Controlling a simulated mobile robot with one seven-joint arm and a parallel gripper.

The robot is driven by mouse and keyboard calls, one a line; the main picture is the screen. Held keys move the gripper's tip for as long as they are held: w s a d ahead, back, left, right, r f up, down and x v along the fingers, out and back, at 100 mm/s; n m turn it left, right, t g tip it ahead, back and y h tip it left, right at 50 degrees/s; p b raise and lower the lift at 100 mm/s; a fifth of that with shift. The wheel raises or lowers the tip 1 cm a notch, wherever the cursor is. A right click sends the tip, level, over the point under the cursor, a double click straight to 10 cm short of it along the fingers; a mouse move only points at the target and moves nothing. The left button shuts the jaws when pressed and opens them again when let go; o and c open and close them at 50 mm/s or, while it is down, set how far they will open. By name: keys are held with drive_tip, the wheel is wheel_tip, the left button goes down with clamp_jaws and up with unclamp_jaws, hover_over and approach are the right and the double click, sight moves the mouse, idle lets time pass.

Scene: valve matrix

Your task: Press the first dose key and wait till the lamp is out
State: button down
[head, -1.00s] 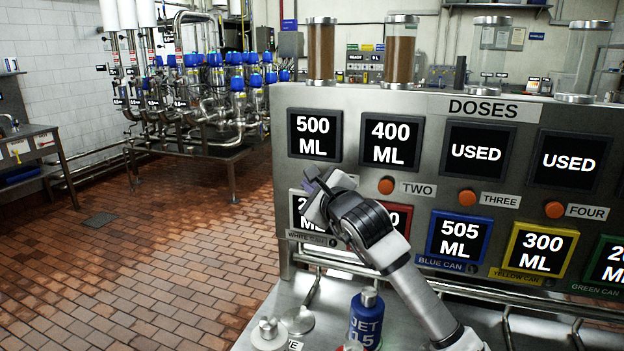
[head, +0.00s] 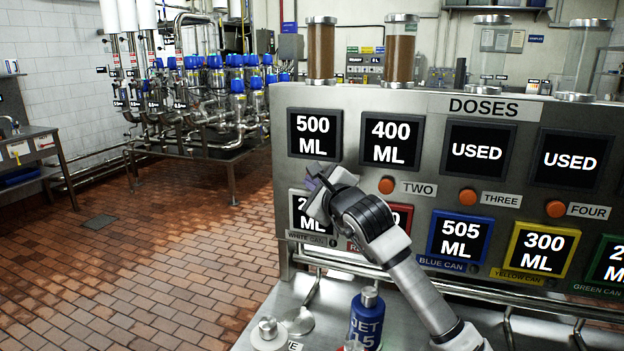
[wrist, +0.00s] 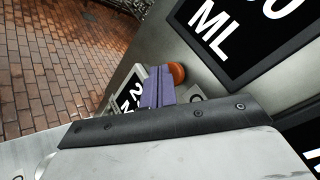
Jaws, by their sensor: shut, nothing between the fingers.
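The dose panel (head: 350,105) carries a row of displays with orange keys under them. The first display (head: 315,133) reads 500 ML. In the head view my gripper (head: 316,180) is just below this display and hides the first dose key. In the wrist view the orange first key (wrist: 176,73) shows beside the tips of my shut purple fingers (wrist: 160,86). The fingers look very close to it, but I cannot tell whether they touch. I cannot make out a lit lamp at this key.
The second display (head: 391,141) reads 400 ML, with its orange key (head: 387,185) labelled TWO. The third and fourth displays read USED. Coloured can displays fill the lower row. A blue bottle (head: 366,320) stands on the steel shelf below my arm. Tiled floor is clear at left.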

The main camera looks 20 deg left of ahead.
drive_tip(key=shift+w, duration=0.3)
idle(0.5)
drive_tip(key=shift+s+b, duration=0.8)
drive_tip(key=shift+s, duration=0.1)
drive_tip(key=shift+s+a+b, duration=0.1)
drive_tip(key=shift+s+b, duration=1.45)
drive_tip(key=shift+s, duration=0.95)
